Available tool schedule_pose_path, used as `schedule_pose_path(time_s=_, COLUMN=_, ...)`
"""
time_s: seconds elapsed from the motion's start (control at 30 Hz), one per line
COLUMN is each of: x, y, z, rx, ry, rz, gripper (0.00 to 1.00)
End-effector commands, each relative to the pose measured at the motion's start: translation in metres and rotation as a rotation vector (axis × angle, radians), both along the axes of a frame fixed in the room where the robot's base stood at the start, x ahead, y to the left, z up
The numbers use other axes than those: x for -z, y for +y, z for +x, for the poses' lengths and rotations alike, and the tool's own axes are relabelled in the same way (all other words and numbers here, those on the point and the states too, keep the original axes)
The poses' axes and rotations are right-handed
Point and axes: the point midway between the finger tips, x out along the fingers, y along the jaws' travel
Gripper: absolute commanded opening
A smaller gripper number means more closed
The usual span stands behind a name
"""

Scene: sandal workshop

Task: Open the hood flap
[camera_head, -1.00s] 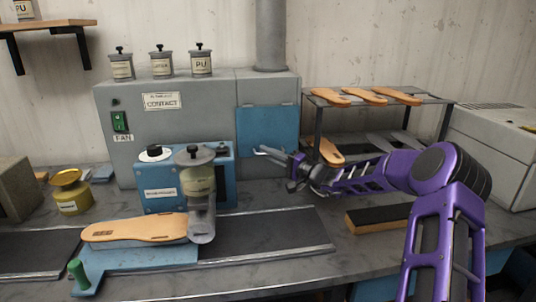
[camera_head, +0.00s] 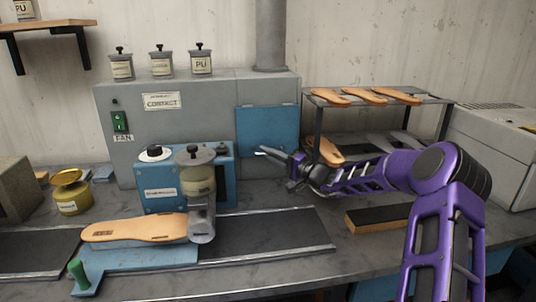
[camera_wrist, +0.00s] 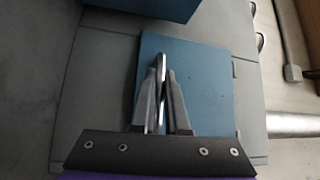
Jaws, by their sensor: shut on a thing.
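The hood flap is a blue panel (camera_head: 268,126) on the front of the grey hood (camera_head: 200,95), right of the fan switch. It looks nearly flat against the hood. My gripper (camera_head: 266,152) is at the flap's lower part, reaching in from the right. In the wrist view, the flap (camera_wrist: 205,65) lies behind the fingers. My gripper (camera_wrist: 161,78) is shut on a thin silvery bar (camera_wrist: 161,62), which looks like the flap's handle. How the bar joins the flap is hidden by the fingers.
A blue machine (camera_head: 160,180) with a clear cylinder stands left of my gripper. A rack (camera_head: 318,125) with sandal soles stands on the right. A dark block (camera_head: 378,218) lies on the bench below my arm. Several jars, one labelled PU (camera_head: 200,63), stand on the hood.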

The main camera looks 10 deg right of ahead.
Motion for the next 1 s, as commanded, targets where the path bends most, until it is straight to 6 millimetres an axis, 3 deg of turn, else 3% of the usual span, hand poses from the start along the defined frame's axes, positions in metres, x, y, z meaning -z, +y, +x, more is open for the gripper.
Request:
schedule_pose_path(time_s=0.53, x=-0.004, y=0.000, z=-0.005, rx=0.000, ry=0.033, rz=-0.001, gripper=0.00)
schedule_pose_path(time_s=1.0, x=-0.031, y=0.000, z=-0.048, rx=0.000, ry=0.365, rz=-0.006, gripper=0.00)
